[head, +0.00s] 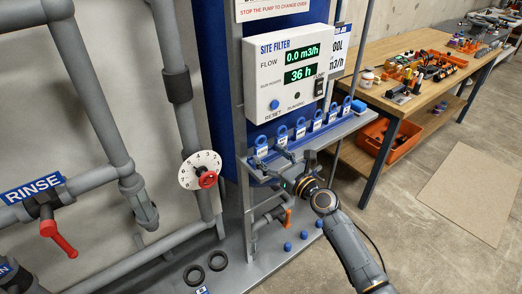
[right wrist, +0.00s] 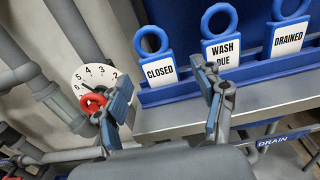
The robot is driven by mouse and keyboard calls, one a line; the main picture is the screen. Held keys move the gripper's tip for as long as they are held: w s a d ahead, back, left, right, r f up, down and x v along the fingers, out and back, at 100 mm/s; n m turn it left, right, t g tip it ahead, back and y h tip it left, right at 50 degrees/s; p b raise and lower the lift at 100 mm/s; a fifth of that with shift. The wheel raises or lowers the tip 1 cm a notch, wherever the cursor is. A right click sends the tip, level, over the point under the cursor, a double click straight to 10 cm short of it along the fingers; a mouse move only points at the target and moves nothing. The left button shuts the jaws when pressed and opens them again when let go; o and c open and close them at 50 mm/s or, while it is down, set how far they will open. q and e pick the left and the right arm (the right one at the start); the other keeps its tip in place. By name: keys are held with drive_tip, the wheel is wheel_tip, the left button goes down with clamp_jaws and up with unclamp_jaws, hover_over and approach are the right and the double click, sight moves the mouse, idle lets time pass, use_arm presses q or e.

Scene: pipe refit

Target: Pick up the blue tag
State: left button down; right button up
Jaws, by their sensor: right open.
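Several tags with blue ring handles and white labels stand in a row in a blue rack (right wrist: 190,92) on the grey shelf. In the right wrist view one reads CLOSED (right wrist: 158,70), the middle one WASH DUE (right wrist: 222,50), and one DRAINED (right wrist: 288,38). They also show in the head view, where the leftmost tag (head: 261,145) is just beyond my fingers. My right gripper (head: 283,162) is open and empty, in front of the left end of the rack. In the right wrist view its fingers (right wrist: 160,78) spread on either side of the CLOSED tag's label, nearer the camera. My left gripper is out of view.
The site filter box (head: 286,75) hangs above the rack. A white dial with a red knob (head: 207,180) and grey pipes are to the left. A wooden bench (head: 400,48) with parts stands at right. Black rings (head: 194,275) lie on the base below.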

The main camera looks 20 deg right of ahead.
sight(262, 150)
drive_tip(key=x, duration=0.4)
drive_tip(key=shift+w+a+f+b, duration=0.1)
drive_tip(key=shift+w+a+b, duration=0.05)
drive_tip(key=shift+w+b, duration=0.15)
drive_tip(key=shift+s, duration=0.1)
drive_tip(key=shift+c, duration=0.2)
drive_tip(key=c, duration=1.1)
drive_tip(key=shift+o, duration=0.2)
